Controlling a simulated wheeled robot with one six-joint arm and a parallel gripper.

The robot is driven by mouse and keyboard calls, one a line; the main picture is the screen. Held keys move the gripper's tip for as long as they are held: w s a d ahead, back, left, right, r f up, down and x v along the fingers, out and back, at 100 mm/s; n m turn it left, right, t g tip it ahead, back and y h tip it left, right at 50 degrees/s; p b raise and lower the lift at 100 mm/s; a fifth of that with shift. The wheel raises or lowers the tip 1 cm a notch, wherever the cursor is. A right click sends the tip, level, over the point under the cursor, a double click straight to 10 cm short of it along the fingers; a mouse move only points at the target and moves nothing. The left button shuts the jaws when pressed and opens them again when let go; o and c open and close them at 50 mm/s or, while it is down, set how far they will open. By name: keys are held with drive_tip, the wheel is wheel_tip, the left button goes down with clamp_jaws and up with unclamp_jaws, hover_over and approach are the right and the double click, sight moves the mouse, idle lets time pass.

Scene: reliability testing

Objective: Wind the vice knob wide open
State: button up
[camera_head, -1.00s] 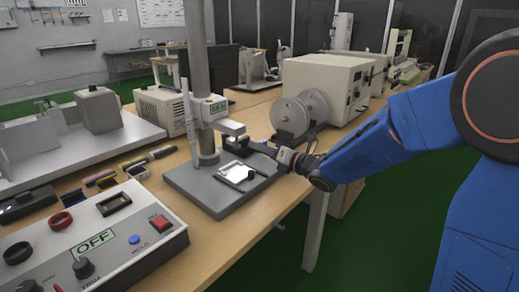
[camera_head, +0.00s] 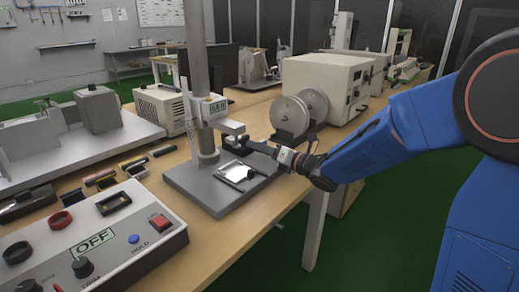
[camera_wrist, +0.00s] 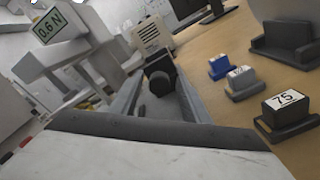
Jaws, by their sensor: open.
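The test stand has a grey base plate (camera_head: 205,193), a column and a force gauge (camera_head: 213,108) with a green display. A small grip or vice (camera_head: 236,141) juts out below the gauge, above the plate; its knob is too small to make out in the head view. My gripper (camera_head: 252,146) is beside it on the right. In the wrist view the open fingers (camera_wrist: 160,100) reach forward on either side of a dark knob-like piece (camera_wrist: 160,76). I cannot tell whether they touch it. The gauge reads 0.6 N in the wrist view (camera_wrist: 49,25).
A bright flat piece (camera_head: 236,172) with dark parts lies on the base plate. A control box (camera_head: 135,222) stands in front, and spools (camera_head: 295,115) stand behind my gripper. Small labelled blocks (camera_wrist: 287,101) are on the right in the wrist view. The table edge is close under my arm.

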drive_tip(key=v, duration=1.7)
drive_tip(key=shift+f, duration=0.1)
